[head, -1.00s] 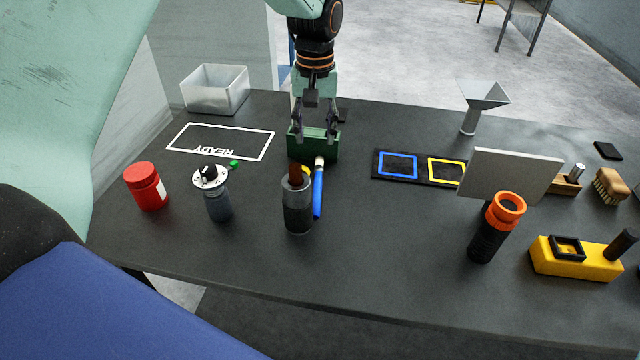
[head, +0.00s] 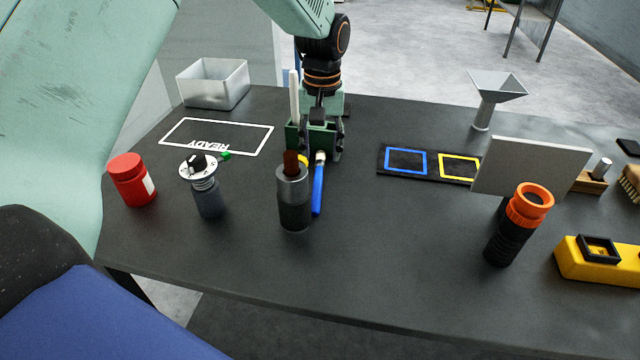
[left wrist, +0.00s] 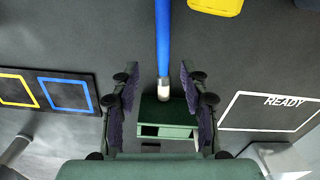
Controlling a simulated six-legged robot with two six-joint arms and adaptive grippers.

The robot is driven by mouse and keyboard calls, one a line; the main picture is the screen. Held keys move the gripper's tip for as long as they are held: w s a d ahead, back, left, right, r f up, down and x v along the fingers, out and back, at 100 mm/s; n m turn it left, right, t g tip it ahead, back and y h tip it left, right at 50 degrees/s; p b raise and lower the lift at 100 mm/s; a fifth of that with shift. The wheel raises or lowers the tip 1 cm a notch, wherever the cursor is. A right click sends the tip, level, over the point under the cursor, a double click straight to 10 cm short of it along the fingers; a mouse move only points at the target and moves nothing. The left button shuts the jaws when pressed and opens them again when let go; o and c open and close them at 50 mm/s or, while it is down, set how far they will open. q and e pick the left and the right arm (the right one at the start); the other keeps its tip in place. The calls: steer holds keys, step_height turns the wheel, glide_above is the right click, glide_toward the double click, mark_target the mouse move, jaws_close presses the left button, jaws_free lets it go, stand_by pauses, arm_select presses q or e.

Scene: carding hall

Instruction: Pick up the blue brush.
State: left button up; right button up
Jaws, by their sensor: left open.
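The blue brush (head: 318,188) has a long blue handle and a pale tip. In the head view it lies behind the grey cylinder, its tip by a dark green block (head: 298,136). In the left wrist view the brush (left wrist: 163,45) runs down from the top edge, and its pale end meets the green block (left wrist: 165,115). My left gripper (head: 322,151) is over the block at the brush's pale end. In the left wrist view its two fingers (left wrist: 158,80) are apart, one on each side of that end, with nothing held. My right gripper is out of view.
A grey cylinder with a brown top (head: 294,205) stands close in front of the brush. A white rod (head: 294,97) rises beside my gripper. A dial-topped bottle (head: 208,195) and red jar (head: 132,182) stand left. A framed pad (head: 432,178) lies right. The front middle is clear.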

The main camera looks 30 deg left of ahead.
mark_target(318, 178)
arm_select(q)
steer(key=shift+s+a+f, duration=0.1)
steer(key=shift+s+f, duration=0.3)
steer(key=shift+f, duration=0.3)
steer(key=f, duration=0.3)
steer(key=f+b, duration=0.1)
steer(key=f, duration=0.1)
steer(key=shift+w+a+f, duration=0.1)
steer(key=shift+w, duration=0.25)
steer(key=shift+s+a+f, duration=0.1)
steer(key=shift+s+f, duration=0.1)
steer(key=shift+f, duration=0.05)
steer(key=shift+c, duration=0.2)
steer(key=shift+w+f, duration=0.1)
steer(key=shift+w, duration=0.1)
steer(key=c, duration=0.3)
steer(key=shift+s, duration=0.15)
steer(key=c, duration=0.5)
jaws_close()
